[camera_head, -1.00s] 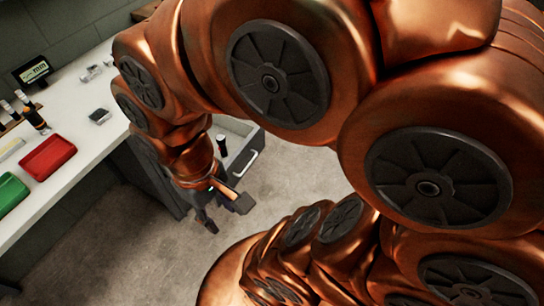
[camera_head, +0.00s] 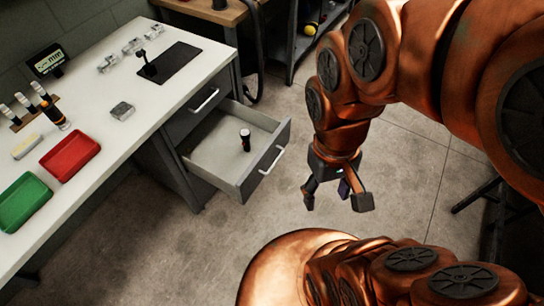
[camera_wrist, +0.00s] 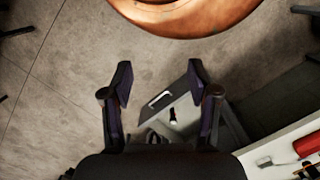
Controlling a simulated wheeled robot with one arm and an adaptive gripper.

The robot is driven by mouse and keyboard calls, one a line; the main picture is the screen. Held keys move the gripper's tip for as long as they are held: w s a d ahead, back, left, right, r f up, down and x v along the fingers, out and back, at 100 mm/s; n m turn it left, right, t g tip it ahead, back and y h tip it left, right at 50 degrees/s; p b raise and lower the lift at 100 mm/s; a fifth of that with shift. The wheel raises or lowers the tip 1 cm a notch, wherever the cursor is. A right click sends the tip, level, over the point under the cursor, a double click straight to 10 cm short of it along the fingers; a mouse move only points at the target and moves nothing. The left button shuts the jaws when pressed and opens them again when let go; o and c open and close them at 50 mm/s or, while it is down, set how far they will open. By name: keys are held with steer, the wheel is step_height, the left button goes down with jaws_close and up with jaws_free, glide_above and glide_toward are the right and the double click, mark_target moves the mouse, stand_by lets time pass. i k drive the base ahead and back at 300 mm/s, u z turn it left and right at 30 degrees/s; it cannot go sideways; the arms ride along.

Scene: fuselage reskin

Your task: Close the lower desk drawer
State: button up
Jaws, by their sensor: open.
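The lower desk drawer (camera_head: 232,150) stands pulled out from under the white desk in the head view, with a bar handle (camera_head: 272,160) on its front. A small dark cylinder with a pale, reddish top (camera_head: 245,140) stands inside it. My gripper (camera_head: 338,200) is open and empty, to the right of the drawer front and apart from it. In the wrist view my gripper (camera_wrist: 160,82) has its fingers spread, and the drawer handle (camera_wrist: 160,99) shows between and beyond them. The closed upper drawer (camera_head: 198,110) sits above the open one.
The white desk (camera_head: 100,110) carries a red tray (camera_head: 70,155), a green tray (camera_head: 22,200), a black mat (camera_head: 170,64) and small metal parts. A wooden bench (camera_head: 210,12) stands behind. Floor in front of the drawer is clear. A dark stand is at the right.

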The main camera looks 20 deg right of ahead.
mark_target(218, 155)
steer(key=z, duration=0.05)
steer(key=k, duration=0.5)
steer(key=u, duration=2.1)
steer(key=i, duration=1.3)
steer(key=z, duration=2.3)
